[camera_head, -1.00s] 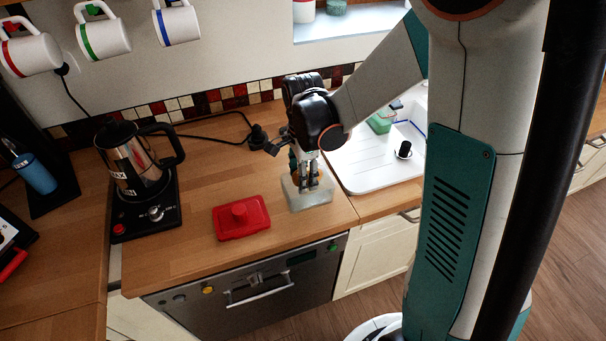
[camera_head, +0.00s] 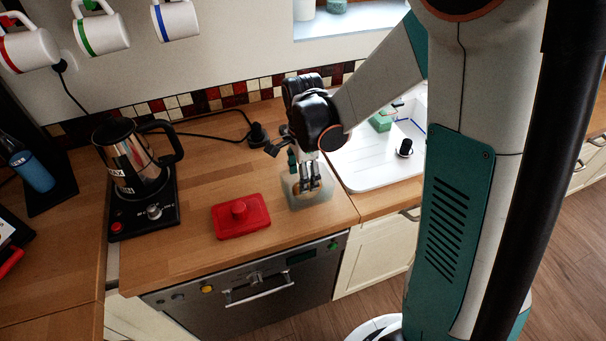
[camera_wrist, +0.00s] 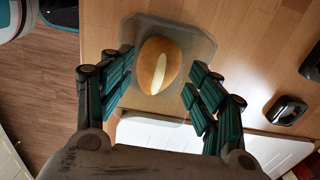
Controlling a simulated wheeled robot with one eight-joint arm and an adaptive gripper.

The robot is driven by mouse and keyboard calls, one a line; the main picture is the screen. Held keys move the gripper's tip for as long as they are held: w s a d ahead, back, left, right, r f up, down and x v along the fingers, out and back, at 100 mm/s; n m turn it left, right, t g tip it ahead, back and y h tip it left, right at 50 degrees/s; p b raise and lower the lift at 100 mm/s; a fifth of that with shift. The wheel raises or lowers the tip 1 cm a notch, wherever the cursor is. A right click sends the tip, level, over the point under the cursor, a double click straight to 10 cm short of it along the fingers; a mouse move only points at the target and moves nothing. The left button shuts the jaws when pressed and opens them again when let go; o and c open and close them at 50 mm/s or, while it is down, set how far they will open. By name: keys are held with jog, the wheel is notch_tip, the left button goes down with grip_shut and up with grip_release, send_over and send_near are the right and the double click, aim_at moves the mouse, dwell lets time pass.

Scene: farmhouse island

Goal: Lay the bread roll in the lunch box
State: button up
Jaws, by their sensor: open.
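The bread roll (camera_wrist: 160,66) is golden brown with a pale split and lies inside the clear lunch box (camera_wrist: 200,45) in the wrist view. In the head view the lunch box (camera_head: 318,197) stands on the wooden counter near its front edge, left of the sink. My gripper (camera_head: 309,186) points down over the box and hides most of the roll. In the wrist view my gripper (camera_wrist: 160,88) is open, with a finger on each side of the roll and a gap on both sides.
A kettle (camera_head: 137,160) on a black base stands at the left of the counter. The white sink drainer (camera_head: 365,165) is to the right, with a small black object (camera_head: 404,148) on it. Mugs (camera_head: 100,35) hang on the wall. Counter behind the lid is clear.

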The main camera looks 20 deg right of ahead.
notch_tip(320, 180, up, 13)
jog(key=p, duration=0.4)
jog(key=s+r+n+t, duration=0.3)
jog(key=s+r+n, duration=0.1)
jog(key=s+n, duration=0.3)
jog(key=s+r+n+t, duration=0.4)
jog(key=s+n, duration=0.4)
jog(key=n, duration=0.3)
notch_tip(320, 180, down, 8)
jog(key=b, duration=0.8)
